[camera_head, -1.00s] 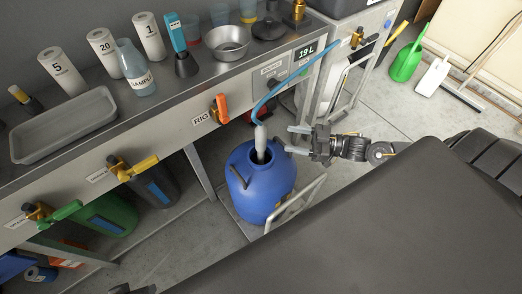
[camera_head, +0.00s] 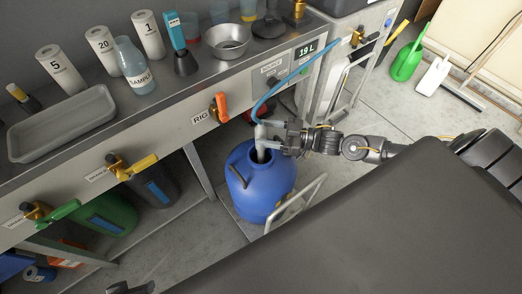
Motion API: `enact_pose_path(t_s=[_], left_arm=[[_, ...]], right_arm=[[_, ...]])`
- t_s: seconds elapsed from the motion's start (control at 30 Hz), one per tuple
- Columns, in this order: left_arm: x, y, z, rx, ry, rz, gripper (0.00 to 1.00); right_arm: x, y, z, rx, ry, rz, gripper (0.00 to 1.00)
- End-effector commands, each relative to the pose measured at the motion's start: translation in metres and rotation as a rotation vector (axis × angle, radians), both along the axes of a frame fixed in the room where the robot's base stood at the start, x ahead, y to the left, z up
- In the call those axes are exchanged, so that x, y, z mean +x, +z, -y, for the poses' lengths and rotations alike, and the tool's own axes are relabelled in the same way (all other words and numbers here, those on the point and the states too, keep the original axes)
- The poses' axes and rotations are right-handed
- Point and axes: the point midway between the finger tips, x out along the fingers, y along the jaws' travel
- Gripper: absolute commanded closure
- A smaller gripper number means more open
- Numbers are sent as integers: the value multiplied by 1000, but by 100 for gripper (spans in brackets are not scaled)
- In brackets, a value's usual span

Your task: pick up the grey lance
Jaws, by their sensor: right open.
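The grey lance (camera_head: 260,153) stands nearly upright in the mouth of a blue drum (camera_head: 262,190), with a blue hose (camera_head: 282,86) running from its top up to the right. My right gripper (camera_head: 265,134) comes in from the right at the lance's upper part, just above the drum's mouth. Its jaws are open, with the fingers at the lance; I cannot tell whether they touch it. The lance's lower end is hidden inside the drum.
The steel bench (camera_head: 190,85) with a tray (camera_head: 62,122), a sample bottle (camera_head: 134,66) and rolls lies behind and left. An orange-handled valve (camera_head: 221,107) marked RIG is on its front. A metal frame (camera_head: 298,203) stands right of the drum.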

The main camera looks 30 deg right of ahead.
Motion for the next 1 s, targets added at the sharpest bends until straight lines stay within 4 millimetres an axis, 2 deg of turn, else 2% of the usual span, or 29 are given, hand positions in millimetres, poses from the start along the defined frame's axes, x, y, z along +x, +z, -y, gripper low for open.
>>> enact_pose_path(t_s=[0.2,0.43,0.87,1.0], left_arm=[[8,2,5,-11,-13,43,42],[9,2,7,-14,-17,50,42],[9,2,5,-8,-15,46,42],[9,2,4,-8,-14,46,42]], right_arm=[[14,-1,-16,-1,0,-1,42],[14,-1,-17,-2,0,-1,42],[14,0,-16,-1,-1,-1,98],[14,0,-16,-1,-1,-1,100]])
